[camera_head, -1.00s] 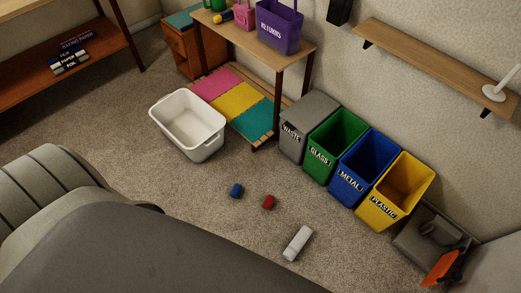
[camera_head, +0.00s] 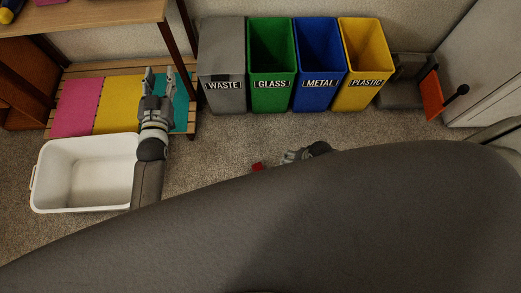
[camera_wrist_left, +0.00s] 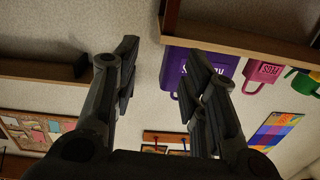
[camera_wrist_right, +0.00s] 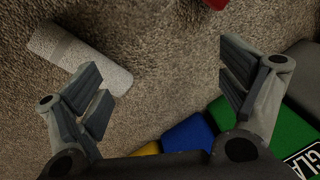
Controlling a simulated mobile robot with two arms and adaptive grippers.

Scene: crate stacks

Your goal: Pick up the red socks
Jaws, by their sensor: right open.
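The red socks (camera_head: 258,166) are a small red bundle on the carpet, partly hidden behind my own dark body in the head view. A sliver of red (camera_wrist_right: 216,4) shows at the top edge of the right wrist view. My right gripper (camera_wrist_right: 160,65) is open and empty, above the floor; the red bundle lies beyond its fingers. In the head view the right gripper (camera_head: 292,156) is small, just right of the red socks and partly hidden. My left gripper (camera_head: 159,76) is open and empty, raised in front of the coloured mats.
A white tub (camera_head: 84,204) stands at the left. Waste (camera_head: 222,99), glass (camera_head: 271,101), metal (camera_head: 319,100) and plastic (camera_head: 357,98) bins line the wall. A pale cylinder (camera_wrist_right: 62,46) lies on the carpet near the right gripper. A purple container (camera_wrist_left: 176,68) shows in the left wrist view.

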